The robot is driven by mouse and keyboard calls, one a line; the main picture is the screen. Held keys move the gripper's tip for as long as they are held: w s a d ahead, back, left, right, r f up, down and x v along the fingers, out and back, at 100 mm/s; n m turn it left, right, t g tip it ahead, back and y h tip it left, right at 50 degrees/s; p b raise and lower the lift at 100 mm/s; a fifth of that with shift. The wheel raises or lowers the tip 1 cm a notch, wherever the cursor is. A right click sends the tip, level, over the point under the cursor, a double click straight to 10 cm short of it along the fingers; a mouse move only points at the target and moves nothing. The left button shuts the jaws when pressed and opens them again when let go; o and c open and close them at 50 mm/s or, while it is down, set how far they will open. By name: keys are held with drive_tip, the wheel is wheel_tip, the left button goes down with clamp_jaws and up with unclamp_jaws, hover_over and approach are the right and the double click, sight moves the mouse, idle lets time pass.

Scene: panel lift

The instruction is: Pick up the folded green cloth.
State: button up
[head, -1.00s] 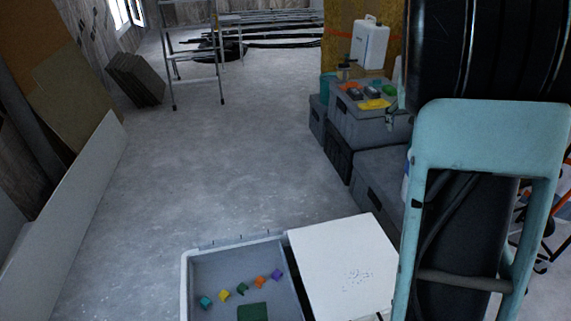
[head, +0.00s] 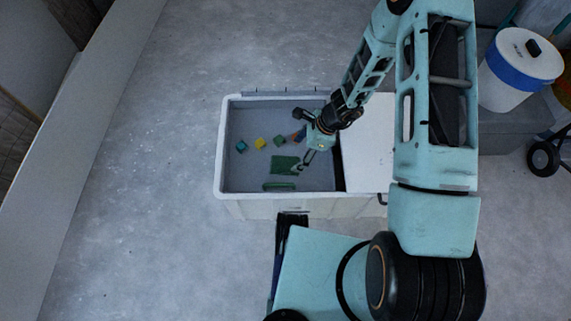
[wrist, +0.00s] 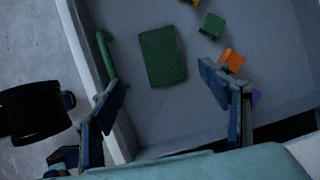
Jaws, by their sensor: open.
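The folded green cloth (head: 284,164) lies flat on the floor of a grey bin with a white rim (head: 219,165). In the wrist view the cloth (wrist: 162,56) is a dark green rectangle, seen whole between and beyond the fingers. My gripper (head: 298,142) is open and empty at the bin's right side, with its fingers pointing left over the bin. In the wrist view my gripper (wrist: 163,82) has its fingers spread wider than the cloth. I cannot tell its exact height above the cloth.
A long green bar (head: 279,186) lies by the bin's front wall. Several small blocks, including a teal block (head: 241,146) and a yellow block (head: 260,143), lie behind the cloth. A white panel (head: 368,165) adjoins the bin's right side. Open floor lies left.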

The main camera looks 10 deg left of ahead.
sight(285, 164)
drive_tip(key=b+x, duration=0.3)
drive_tip(key=x, duration=0.6)
drive_tip(key=shift+w+a+f+b, duration=0.15)
drive_tip(key=shift+a+f+b, duration=0.1)
drive_tip(key=shift+b, duration=0.15)
drive_tip(key=c, duration=1.3)
drive_tip(key=shift+o, duration=0.2)
drive_tip(key=shift+r, duration=0.15)
wheel_tip(285, 164, up, 10)
drive_tip(key=p, duration=0.4)
drive_tip(key=o, duration=0.5)
drive_tip(key=shift+w, duration=0.1)
drive_tip(key=c, duration=0.4)
